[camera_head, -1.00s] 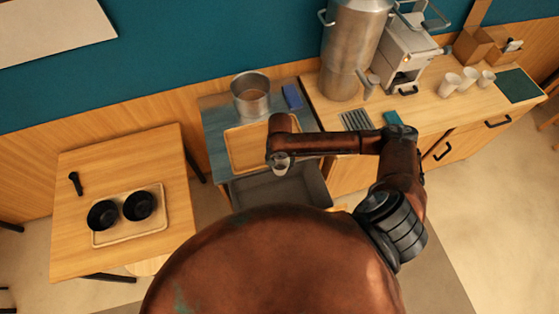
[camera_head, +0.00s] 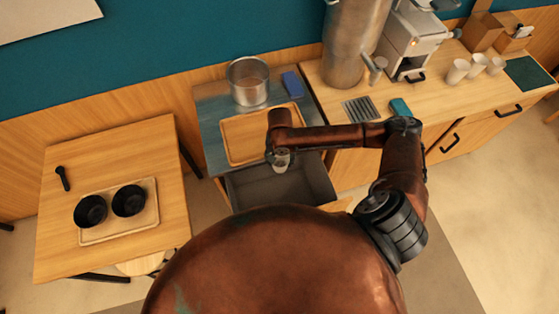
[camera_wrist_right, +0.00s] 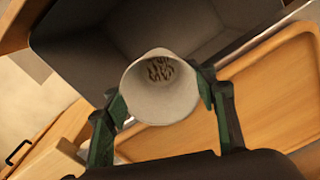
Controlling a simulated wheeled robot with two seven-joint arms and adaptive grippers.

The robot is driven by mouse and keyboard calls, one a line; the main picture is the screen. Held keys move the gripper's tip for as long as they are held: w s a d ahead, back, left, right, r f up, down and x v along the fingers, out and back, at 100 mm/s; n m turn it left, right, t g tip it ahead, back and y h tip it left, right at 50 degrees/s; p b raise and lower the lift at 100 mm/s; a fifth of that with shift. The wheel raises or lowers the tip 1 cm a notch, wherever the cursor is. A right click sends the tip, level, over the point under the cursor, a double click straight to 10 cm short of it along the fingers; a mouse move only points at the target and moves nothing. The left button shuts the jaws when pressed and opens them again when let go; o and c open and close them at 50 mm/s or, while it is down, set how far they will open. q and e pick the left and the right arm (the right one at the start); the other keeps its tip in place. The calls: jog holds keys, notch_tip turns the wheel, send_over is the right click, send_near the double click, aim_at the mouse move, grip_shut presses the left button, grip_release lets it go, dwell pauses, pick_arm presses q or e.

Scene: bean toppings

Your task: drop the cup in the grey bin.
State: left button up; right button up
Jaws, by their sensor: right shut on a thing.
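A white cup (camera_wrist_right: 160,88) is held between the two green-lined fingers of my right gripper (camera_wrist_right: 160,105) in the right wrist view. Its open mouth faces that camera, and some dark marks or bits show at its bottom. In the head view the cup (camera_head: 281,160) hangs under my right wrist, over the back part of the grey bin (camera_head: 310,180). The bin is open on top and also fills the upper part of the right wrist view (camera_wrist_right: 90,50). It looks empty where I can see into it. My left gripper is not in view.
A wooden tray (camera_head: 236,140) lies behind the bin, with a metal pot (camera_head: 248,82) and a blue item (camera_head: 292,84) beyond it. Several white cups stand at the back right. Two black bowls rest on a tray (camera_head: 103,232) on the left table.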

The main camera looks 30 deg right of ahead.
jog(key=o, duration=0.7)
jog(key=shift+o, duration=0.6)
jog(key=shift+r, duration=0.1)
notch_tip(320, 180, up, 12)
